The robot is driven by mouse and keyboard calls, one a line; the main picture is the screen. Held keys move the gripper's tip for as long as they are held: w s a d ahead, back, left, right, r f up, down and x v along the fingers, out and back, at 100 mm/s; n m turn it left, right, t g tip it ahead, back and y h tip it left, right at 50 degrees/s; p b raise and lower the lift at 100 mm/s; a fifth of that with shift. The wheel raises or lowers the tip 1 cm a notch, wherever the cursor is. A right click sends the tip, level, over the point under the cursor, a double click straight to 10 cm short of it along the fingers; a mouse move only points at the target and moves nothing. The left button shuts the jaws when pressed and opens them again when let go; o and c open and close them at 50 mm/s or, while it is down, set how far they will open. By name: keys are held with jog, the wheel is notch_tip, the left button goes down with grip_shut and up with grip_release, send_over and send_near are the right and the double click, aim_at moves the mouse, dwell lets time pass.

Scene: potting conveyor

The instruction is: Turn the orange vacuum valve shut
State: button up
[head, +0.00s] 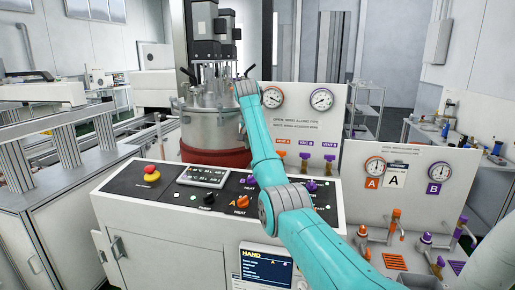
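An orange valve handle (281,155) shows on the upright white panel, below an orange label, just right of my teal arm. The label's text is too small to read surely. Two purple valves (306,157) (330,158) stand to its right under purple labels. My arm crosses the panel's left part, so any valve behind it is hidden. My arm rises from the bottom right to a grey wrist joint in front of the steel vessel (208,122). My gripper cannot be made out; it is hidden behind the wrist.
Two round gauges (272,97) (321,100) sit above the valves. The console (120,188) in front carries a red stop button (151,173) and several knobs. A second panel (411,168) at right has more orange and purple valves below it.

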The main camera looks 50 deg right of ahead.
jog(key=shift+x, duration=0.8)
jog(key=shift+c, duration=0.3)
jog(key=c, duration=1.1)
jog(key=shift+n+t, duration=0.3)
jog(key=shift+n, duration=0.5)
jog(key=o, duration=1.2)
jog(key=shift+c, duration=0.2)
jog(key=shift+r, duration=0.1)
